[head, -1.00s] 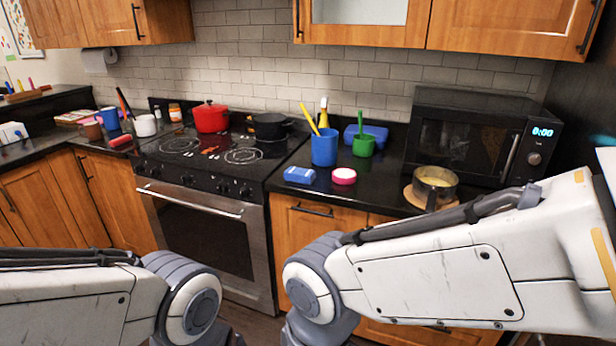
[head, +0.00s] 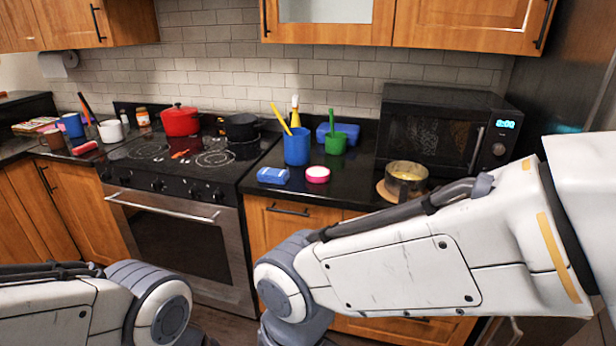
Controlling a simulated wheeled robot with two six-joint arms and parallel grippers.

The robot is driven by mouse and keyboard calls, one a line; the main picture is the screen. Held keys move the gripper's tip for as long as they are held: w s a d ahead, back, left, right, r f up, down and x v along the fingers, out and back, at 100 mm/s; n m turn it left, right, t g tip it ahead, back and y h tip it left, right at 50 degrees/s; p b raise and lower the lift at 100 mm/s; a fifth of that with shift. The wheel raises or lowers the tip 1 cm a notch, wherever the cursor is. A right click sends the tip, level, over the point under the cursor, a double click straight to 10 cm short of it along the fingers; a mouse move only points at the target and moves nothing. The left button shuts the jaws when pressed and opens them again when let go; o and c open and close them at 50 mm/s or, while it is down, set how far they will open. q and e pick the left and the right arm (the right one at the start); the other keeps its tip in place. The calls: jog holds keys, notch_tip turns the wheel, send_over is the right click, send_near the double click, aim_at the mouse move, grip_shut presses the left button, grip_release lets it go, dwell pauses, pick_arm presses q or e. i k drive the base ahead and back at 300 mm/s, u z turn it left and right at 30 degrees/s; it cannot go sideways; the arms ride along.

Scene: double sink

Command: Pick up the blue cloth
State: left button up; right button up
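I cannot make out a blue cloth for certain. A small blue block-like item (head: 273,175) with a pale part lies on the dark counter right of the stove; I cannot tell whether it is folded cloth. A blue tub (head: 347,130) stands farther back near the wall. Both of my arms cross the lower part of the head view, but neither gripper is in view. Their fingers and anything they might hold are hidden from me.
A pot (head: 406,174) stands before the microwave (head: 432,140). The stove (head: 185,160) carries a red pot (head: 180,121).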

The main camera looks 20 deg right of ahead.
aim_at(278, 176)
jog(key=i, duration=1.75)
jog(key=u, duration=0.6)
